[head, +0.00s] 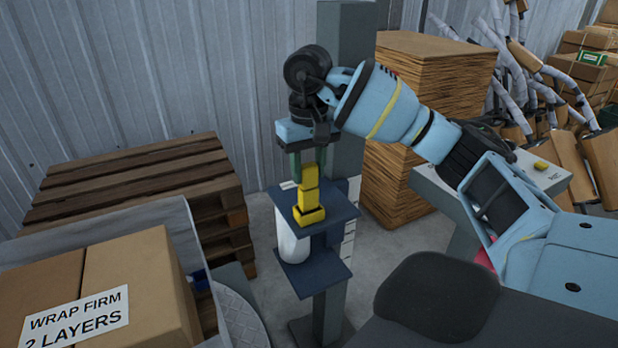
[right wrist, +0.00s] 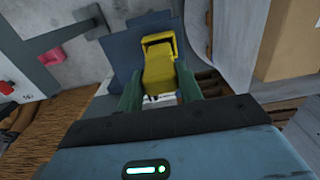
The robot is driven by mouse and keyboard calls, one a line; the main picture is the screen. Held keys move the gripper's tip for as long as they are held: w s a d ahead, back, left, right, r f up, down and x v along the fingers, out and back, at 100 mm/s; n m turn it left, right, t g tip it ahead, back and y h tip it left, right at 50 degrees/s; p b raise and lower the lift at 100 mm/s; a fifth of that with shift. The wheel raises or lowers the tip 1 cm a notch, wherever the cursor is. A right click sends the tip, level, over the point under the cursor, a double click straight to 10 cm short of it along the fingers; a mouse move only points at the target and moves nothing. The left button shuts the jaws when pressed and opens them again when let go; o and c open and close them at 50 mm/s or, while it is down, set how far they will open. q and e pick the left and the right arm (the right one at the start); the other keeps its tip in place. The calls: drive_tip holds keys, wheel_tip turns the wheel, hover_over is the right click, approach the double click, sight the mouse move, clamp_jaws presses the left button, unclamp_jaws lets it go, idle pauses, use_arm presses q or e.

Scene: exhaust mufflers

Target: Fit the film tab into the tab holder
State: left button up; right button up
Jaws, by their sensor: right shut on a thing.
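My right gripper (head: 308,168) points down over a dark blue plate (head: 343,207), its green fingers shut on the film tab (head: 308,185), a yellow upright block. Below the tab, a yellow piece that looks like the tab holder (head: 309,215) sits near the plate's front edge. In the head view the two yellow parts line up and seem to meet; I cannot tell whether the tab is seated. In the right wrist view the tab (right wrist: 158,76) is between the fingertips (right wrist: 160,90), with the holder (right wrist: 160,40) and a dark gap beyond it. My left gripper is not in view.
A white roll (head: 291,240) stands under the plate, above a lower blue shelf (head: 315,277). A grey column (head: 346,100) rises behind.

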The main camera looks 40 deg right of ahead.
sight(308, 187)
wheel_tip(308, 187, down, 2)
drive_tip(key=shift+f, duration=0.15)
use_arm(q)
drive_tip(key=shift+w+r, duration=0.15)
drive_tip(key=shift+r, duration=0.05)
use_arm(e)
drive_tip(key=shift+f, duration=0.1)
drive_tip(key=shift+f, duration=0.1)
drive_tip(key=shift+f, duration=0.15)
drive_tip(key=o, duration=1)
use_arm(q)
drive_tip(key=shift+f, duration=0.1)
